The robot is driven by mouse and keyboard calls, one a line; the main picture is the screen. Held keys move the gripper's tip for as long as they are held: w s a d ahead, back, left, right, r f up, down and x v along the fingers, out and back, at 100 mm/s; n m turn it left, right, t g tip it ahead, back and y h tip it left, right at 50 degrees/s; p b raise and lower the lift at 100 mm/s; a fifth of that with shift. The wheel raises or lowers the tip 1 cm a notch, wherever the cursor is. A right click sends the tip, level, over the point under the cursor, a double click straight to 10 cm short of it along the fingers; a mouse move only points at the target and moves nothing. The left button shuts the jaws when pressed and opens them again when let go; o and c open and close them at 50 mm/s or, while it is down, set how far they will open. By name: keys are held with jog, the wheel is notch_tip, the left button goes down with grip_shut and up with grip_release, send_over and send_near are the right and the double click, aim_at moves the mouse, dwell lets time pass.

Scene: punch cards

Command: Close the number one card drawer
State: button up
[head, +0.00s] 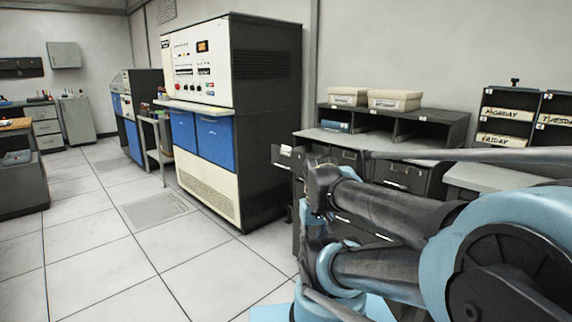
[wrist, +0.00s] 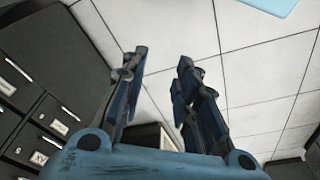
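A card drawer (head: 287,157) with a pale label sticks out from the left end of the grey desk cabinet in the head view. Its number is too small to read. My gripper (wrist: 161,58) is open and empty in the wrist view, its two fingers apart over the tiled floor. A pale-edged box-like part (wrist: 148,136) shows behind the fingers, partly hidden by the gripper; I cannot tell if it is the same drawer. In the head view, my arm covers the drawer's right side and much of the cabinet front, and the fingertips cannot be made out.
Dark drawer fronts (wrist: 38,120) with labels and handles fill the left of the wrist view. The desk (head: 350,140) carries a shelf unit with two pale boxes (head: 394,100). A large computer cabinet (head: 265,110) stands to the left. The tiled floor (head: 110,265) is clear.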

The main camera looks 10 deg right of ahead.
jog(key=shift+w, duration=0.35)
jog(key=shift+c, duration=0.5)
